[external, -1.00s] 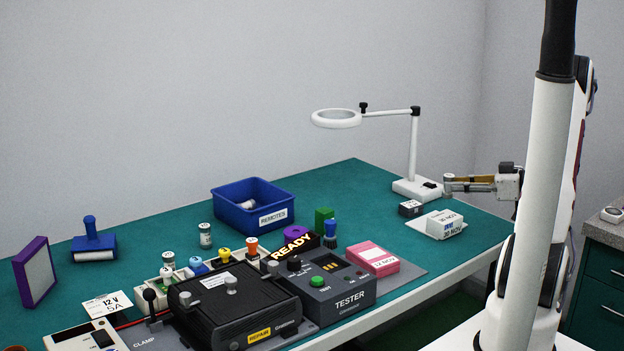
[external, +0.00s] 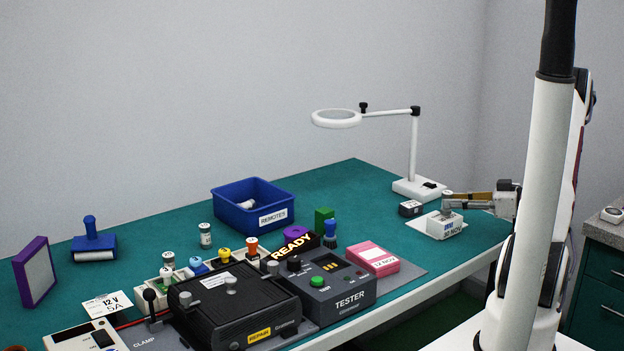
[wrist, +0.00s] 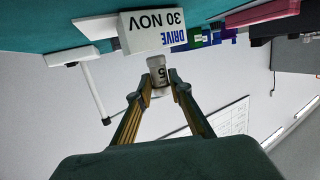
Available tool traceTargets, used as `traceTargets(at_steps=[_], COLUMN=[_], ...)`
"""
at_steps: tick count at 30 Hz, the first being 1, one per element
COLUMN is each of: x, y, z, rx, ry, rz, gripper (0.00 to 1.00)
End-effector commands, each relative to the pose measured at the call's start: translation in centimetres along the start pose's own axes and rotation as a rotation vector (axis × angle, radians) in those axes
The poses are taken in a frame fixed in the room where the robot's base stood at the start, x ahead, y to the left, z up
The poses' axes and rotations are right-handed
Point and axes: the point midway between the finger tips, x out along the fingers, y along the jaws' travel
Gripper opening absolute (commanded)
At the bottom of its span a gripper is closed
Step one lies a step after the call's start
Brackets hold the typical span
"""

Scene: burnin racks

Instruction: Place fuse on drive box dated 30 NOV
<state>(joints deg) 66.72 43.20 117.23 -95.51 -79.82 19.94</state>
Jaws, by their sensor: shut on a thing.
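The white drive box (external: 440,228) sits on a white sheet near the table's right end. My gripper (external: 456,201) is over the box's top, coming from the right. Its fingers (wrist: 159,84) are shut on a small pale fuse (wrist: 160,72) marked 5. In the external view the fuse (external: 447,199) is at the box's top. I cannot tell whether it touches the box.
A pink box (external: 372,259) and the tester (external: 335,290) are to the left. A blue remotes bin (external: 228,207) stands further back.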

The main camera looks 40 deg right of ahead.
Motion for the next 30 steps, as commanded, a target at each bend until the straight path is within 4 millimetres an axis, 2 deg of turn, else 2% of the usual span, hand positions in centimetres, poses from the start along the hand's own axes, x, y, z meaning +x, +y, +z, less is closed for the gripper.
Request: traceTargets(at_steps=[17,18,20,30], x=[0.16,0.16,0.16,0.15], y=[0.01,0.02,0.02,0.01], z=[0.79,0.81,0.79,0.76], rx=[-0.001,-0.001,-0.001,-0.001], ry=[0.000,0.000,0.000,0.000], rz=[0.001,0.001,0.001,0.001], gripper=[0.00,0.25,0.36,0.36])
